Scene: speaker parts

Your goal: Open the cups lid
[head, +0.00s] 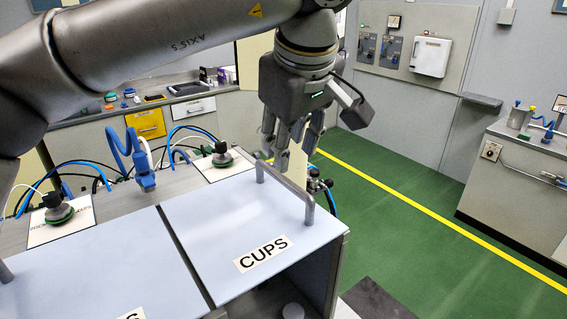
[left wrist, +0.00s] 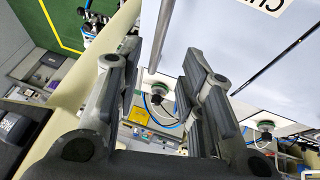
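The cups lid (head: 225,225) is a pale blue panel labelled "CUPS" and lies flat and closed on top of a cabinet. A grey bar handle (head: 285,187) stands along its right edge. My left gripper (head: 288,150) hangs just beyond the handle's far end, fingers pointing down. In the left wrist view the left gripper (left wrist: 165,75) has its fingers apart, with nothing held. There the handle (left wrist: 161,38) appears in line with the gap between the fingers; I cannot tell whether it touches them. The lid also shows there (left wrist: 230,40). My right gripper is not in view.
A second pale blue lid (head: 90,280) lies left of the cups lid. Suction cups on pads (head: 222,155) and blue hoses (head: 140,165) sit behind the lids. A counter (head: 200,100) stands behind. Green floor (head: 400,225) is open at the right.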

